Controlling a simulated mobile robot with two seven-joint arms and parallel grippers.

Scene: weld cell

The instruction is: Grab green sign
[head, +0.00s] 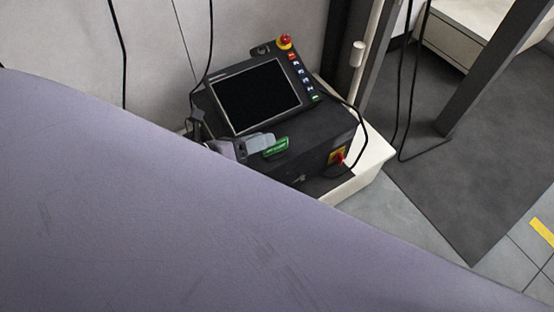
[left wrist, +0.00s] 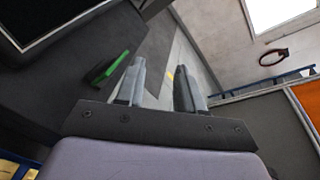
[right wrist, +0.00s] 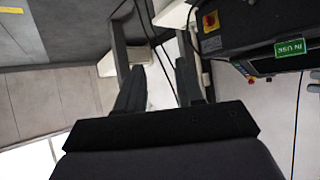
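The green sign (head: 276,147) is on the front top edge of a dark control console (head: 325,140), below its screen. My left gripper (head: 262,141) is just left of the sign in the head view. In the left wrist view, the left gripper (left wrist: 160,78) is open and empty; the sign (left wrist: 109,68) shows edge-on, outside the fingers, close to the left one. In the right wrist view, the sign (right wrist: 290,47) reads "IN USE". My right gripper (right wrist: 160,72) is open there with nothing held, well away from the sign; it is not in the head view.
The console has a screen (head: 255,96), a red emergency button (head: 284,42) and a red switch on a yellow plate (head: 338,156). It stands on a white base (head: 368,166). Black cables (head: 403,100) hang nearby. My purple-grey arm hides the lower left. Floor at right is clear.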

